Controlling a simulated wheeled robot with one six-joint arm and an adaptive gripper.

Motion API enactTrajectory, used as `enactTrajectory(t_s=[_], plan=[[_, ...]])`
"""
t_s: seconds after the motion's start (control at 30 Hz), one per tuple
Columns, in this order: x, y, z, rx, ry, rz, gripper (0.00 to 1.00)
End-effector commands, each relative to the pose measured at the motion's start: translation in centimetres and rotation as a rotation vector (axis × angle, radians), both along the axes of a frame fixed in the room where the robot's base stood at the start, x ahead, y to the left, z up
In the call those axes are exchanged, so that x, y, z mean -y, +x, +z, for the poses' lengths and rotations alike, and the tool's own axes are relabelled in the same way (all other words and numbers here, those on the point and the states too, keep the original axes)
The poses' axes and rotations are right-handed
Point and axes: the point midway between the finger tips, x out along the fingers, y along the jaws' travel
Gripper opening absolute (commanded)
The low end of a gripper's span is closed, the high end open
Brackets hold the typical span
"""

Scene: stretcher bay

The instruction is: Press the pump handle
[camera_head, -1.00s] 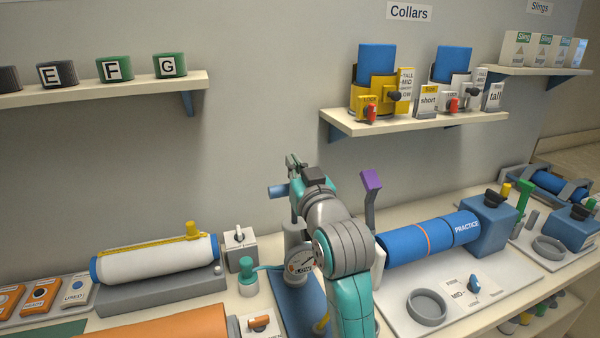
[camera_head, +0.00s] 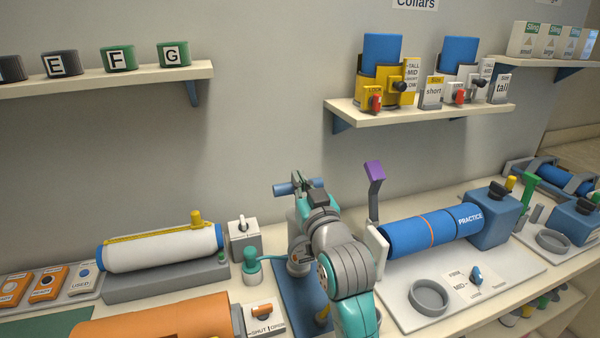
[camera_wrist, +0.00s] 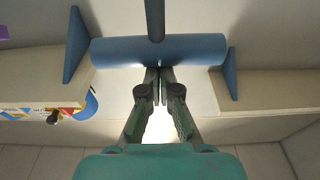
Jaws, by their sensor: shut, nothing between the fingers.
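The pump handle (camera_head: 283,189) is a blue crossbar. Its left end shows beside my fingers in the head view, and a short end shows on their right. In the wrist view the crossbar (camera_wrist: 195,48) lies level across the picture, with a grey rod at its middle. My gripper (camera_head: 297,181) is shut and empty. In the wrist view its fingertips (camera_wrist: 160,72) meet at the crossbar's middle; I cannot tell whether they touch it. The pump's blue base (camera_head: 308,292) stands on the bench, and my arm covers most of the pump body and gauge.
A green-topped fitting (camera_head: 251,266) with a hose and a white switch box (camera_head: 243,239) stand left of the pump. A purple-topped lever (camera_head: 374,172) and a blue practice cylinder (camera_head: 405,234) stand right. The collar shelf (camera_head: 420,112) hangs above right.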

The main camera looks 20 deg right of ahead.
Motion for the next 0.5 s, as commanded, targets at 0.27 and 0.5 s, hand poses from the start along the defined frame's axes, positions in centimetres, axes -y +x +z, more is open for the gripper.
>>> enactTrajectory(t_s=[0.27,0.5], plan=[[0.0,0.1,-5.2,-0.013,0.000,0.000,0.00],[0.0,0.1,-5.8,-0.015,0.000,0.000,0.00]])
